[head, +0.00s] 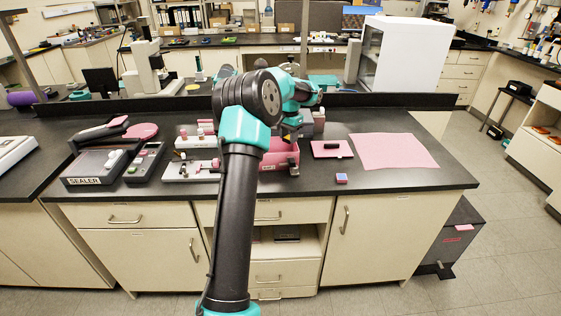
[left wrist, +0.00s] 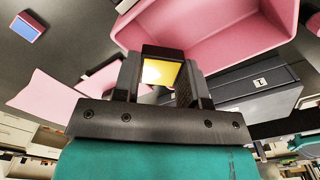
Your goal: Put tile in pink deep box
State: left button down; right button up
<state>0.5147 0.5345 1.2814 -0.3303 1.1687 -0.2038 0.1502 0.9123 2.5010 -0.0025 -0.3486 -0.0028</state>
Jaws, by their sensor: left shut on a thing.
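My left gripper (left wrist: 160,85) is shut on a yellow-faced tile (left wrist: 160,72), which sits between its fingers in the left wrist view. In the head view the left gripper (head: 291,130) is beyond my arm, near the pink deep box (head: 284,158). The box also shows in the left wrist view (left wrist: 232,38), with its open inside beside and beyond the held tile. The tile appears outside the box's walls in that view; its exact height over the box is unclear. My arm hides part of the box in the head view. My right gripper is not in view.
A small blue-topped block (head: 342,178) lies near the bench's front edge. A pink tray (head: 331,149) and a flat pink mat (head: 393,151) are to the right. The front right bench is mostly clear.

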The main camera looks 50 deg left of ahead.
aim_at(276, 155)
pick_arm(q)
jog(key=s+a, duration=0.1)
jog(key=a, duration=0.1)
jog(key=s+a, duration=0.2)
jog(key=shift+s+r, duration=0.15)
jog(key=shift+f, duration=2.5)
jog(key=shift+f, duration=2.5)
jog(key=shift+f, duration=0.1)
jog(key=c, duration=0.7)
grip_release()
